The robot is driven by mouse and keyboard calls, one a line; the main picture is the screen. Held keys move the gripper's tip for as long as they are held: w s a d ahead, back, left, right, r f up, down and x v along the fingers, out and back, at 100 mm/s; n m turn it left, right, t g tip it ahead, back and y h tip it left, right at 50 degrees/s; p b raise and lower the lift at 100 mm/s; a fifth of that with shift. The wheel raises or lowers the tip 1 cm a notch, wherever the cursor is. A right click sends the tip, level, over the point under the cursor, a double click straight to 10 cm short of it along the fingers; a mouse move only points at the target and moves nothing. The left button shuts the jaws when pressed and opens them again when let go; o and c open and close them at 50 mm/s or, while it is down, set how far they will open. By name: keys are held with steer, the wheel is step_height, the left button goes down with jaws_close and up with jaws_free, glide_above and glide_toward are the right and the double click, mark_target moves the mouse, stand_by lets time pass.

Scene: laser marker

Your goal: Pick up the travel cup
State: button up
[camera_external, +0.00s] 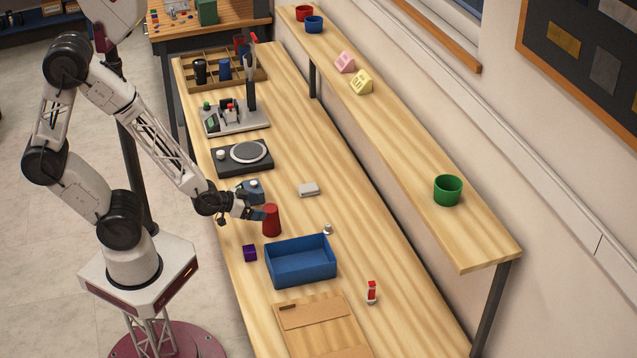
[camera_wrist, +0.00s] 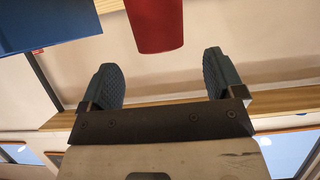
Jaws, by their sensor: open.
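A red tapered cup (camera_external: 271,220) stands on the workbench with its narrower end up, just in front of my gripper (camera_external: 254,210). It is likely the travel cup. In the wrist view the red cup (camera_wrist: 155,22) shows at the top centre, beyond and between the two fingers. My gripper (camera_wrist: 161,72) is open there, with nothing between the pads; the cup's far end is cut off by the frame edge. In the external view the fingers are close to the cup's left side; whether they touch it I cannot tell.
A blue bin (camera_external: 301,277) sits near the cup, with a purple cube (camera_external: 250,253) left of it. A small metal piece (camera_external: 327,229) lies right of the cup. A wooden divided tray (camera_external: 258,76) at the back holds several cups. A raised shelf (camera_external: 405,135) runs along the wall.

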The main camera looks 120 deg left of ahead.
mark_target(269, 208)
steer(key=shift+w+a, duration=0.1)
stand_by(0.3)
steer(key=shift+x, duration=2.5)
steer(key=c, duration=1.3)
steer(key=shift+c, duration=0.2)
steer(key=shift+r, duration=1.85)
steer(key=s+d+r, duration=0.1)
steer(key=s+d, duration=0.8)
steer(key=s, duration=0.3)
steer(key=shift+s+d, duration=0.2)
steer(key=shift+d, duration=0.15)
